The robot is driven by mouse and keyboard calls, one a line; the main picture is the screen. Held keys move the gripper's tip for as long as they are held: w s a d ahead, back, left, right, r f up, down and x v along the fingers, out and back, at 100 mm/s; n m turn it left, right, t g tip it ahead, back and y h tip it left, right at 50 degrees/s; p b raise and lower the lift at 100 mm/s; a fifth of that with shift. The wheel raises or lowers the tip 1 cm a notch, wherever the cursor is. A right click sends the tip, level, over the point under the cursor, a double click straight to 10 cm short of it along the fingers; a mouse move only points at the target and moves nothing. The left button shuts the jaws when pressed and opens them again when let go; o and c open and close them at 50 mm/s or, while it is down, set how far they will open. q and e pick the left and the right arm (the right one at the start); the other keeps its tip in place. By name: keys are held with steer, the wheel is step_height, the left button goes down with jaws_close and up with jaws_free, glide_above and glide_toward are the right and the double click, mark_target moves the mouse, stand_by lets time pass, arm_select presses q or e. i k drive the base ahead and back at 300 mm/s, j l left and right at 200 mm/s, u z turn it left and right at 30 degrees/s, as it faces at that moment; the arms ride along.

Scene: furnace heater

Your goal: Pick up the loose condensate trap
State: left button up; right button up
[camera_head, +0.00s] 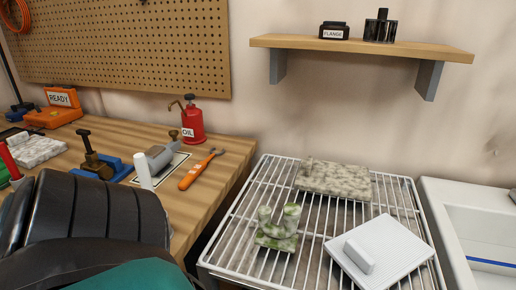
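None of the things in view is labelled as the condensate trap, and I cannot tell for certain which one it is. A green-and-white mottled piece with two upright stubs on a flat base (277,236) stands on the white wire rack (316,216). A grey cylindrical part with a white end piece (159,159) lies on a white sheet on the wooden bench. Neither of my grippers is in view. A large black, ribbed shape with teal below it fills the lower left and hides part of the bench.
The rack also holds a mottled slab (333,180) and a white plate with a raised block (381,252). On the bench are a red oil can (192,125), an orange-handled tool (197,172) and a blue-based clamp (98,163). A white sink (470,225) stands right; a shelf (360,48) hangs above.

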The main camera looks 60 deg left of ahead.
mark_target(282, 238)
steer(key=k+u, duration=0.1)
steer(key=u, duration=0.3)
steer(key=k+j+u, duration=0.1)
steer(key=u, duration=0.3)
steer(key=k+j+u, duration=0.1)
steer(key=u, duration=0.3)
steer(key=j, duration=0.85)
